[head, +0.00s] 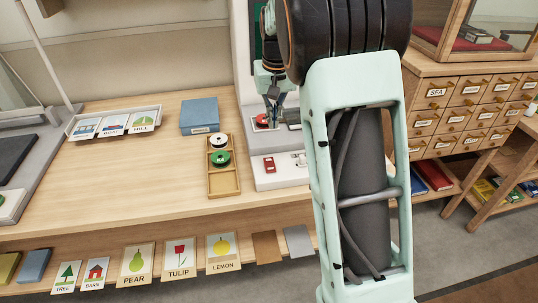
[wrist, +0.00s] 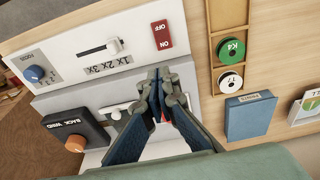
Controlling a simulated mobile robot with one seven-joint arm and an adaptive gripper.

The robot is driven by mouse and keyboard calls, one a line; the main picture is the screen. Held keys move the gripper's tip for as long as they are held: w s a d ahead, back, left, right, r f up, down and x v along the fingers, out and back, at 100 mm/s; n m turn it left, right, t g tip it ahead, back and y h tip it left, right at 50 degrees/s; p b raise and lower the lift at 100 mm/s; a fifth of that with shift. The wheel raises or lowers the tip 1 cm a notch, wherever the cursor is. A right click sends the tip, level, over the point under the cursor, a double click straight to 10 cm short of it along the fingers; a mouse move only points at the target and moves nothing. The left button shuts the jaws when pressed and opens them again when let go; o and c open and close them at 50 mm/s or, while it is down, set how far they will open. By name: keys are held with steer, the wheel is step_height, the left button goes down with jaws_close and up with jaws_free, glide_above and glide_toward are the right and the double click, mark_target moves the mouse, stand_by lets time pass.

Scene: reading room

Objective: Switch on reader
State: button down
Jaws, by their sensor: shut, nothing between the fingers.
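The reader (head: 279,182) is a pale machine standing on the bench, partly hidden by my arm. Its red power switch (head: 269,165) is on the sloped front panel; in the wrist view the switch (wrist: 165,33) lies between the labels OFF and ON. I cannot tell which side is pressed. My gripper (head: 272,117) is above the reader's deck, behind the switch in the head view; in the wrist view its fingertips (wrist: 160,76) are shut, empty and apart from the switch. A red part (head: 262,121) on the deck is largely hidden by the fingers in the wrist view.
The reader also has a zoom slider (wrist: 114,45), a focus knob (wrist: 36,73) and a BACK/WIND control (wrist: 75,131). Beside it are a wooden tray (head: 225,184) with a white and a green reel and a blue box (head: 199,115).

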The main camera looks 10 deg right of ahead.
mark_target(269, 158)
steer(key=shift+a+f, duration=0.1)
steer(key=shift+a, duration=0.3)
steer(key=f, duration=0.4)
steer(key=w+f, duration=0.1)
steer(key=f, duration=0.4)
steer(key=w+f+b, duration=0.1)
steer(key=f, duration=0.3)
steer(key=shift+w+f, duration=0.2)
steer(key=shift+f, duration=0.2)
